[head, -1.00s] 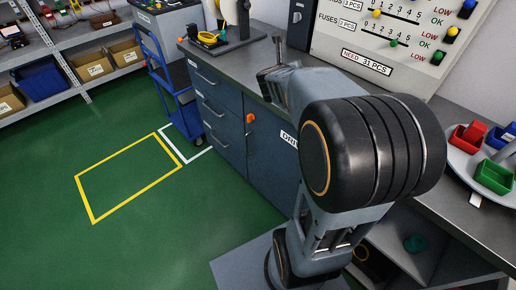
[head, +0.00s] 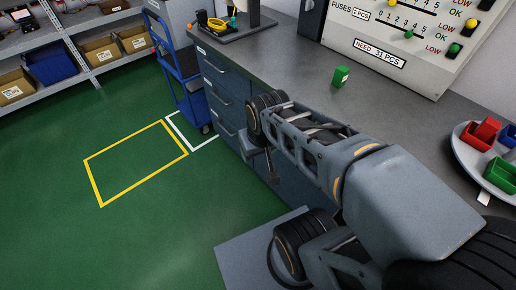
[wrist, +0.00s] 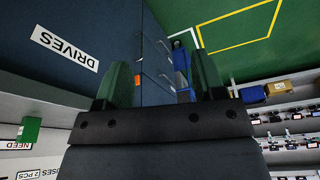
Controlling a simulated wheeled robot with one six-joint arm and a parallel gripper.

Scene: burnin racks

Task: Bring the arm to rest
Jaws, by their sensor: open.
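My gripper (wrist: 163,82) is open and empty in the wrist view. The gripper's fingertips are hard to make out there. I cannot tell how far they are from the cabinet.
A small green box (head: 341,77) stands on the grey bench (head: 290,50) beyond my arm. A round tray (head: 468,152) with red, green and blue bins is at right. A blue cart (head: 187,90) stands past the cabinet. The green floor at left is clear.

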